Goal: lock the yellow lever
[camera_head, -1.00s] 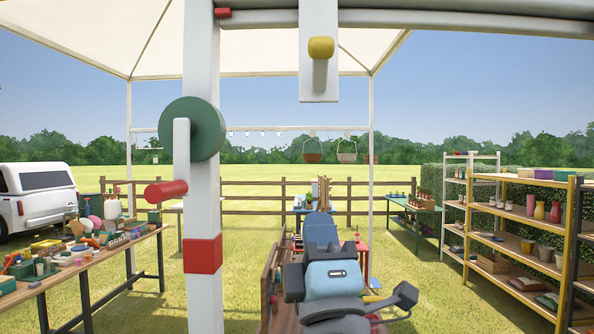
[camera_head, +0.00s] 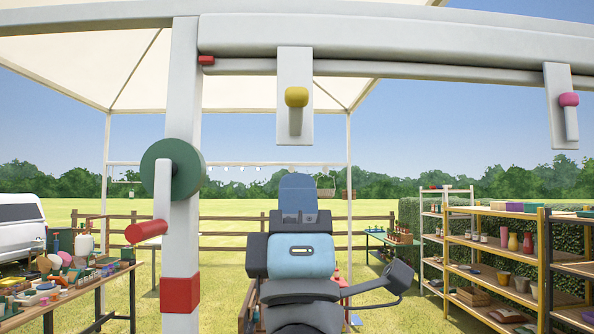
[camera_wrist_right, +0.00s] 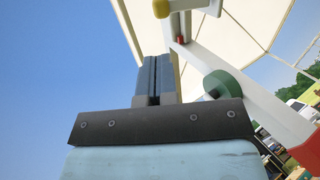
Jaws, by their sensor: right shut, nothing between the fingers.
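The yellow lever (camera_head: 296,98) has a yellow knob on a grey stem, on a white plate that hangs from the overhead beam. The stem points down below the knob. Part of a yellow knob also shows at the top edge of the right wrist view (camera_wrist_right: 183,4). My right gripper (camera_head: 297,180) is raised, shut and empty, below the lever's plate in the head view and apart from it in the picture. Its closed blue-grey fingers (camera_wrist_right: 158,75) point up in the right wrist view. My left gripper is not in view.
A pink-knobbed lever (camera_head: 568,100) hangs further right on the white beam (camera_head: 400,37). A white post (camera_head: 182,240) with a green wheel (camera_head: 174,168) and red crank handle (camera_head: 146,231) stands left. Shelves (camera_head: 500,245) are at right, a loaded table (camera_head: 75,290) at left.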

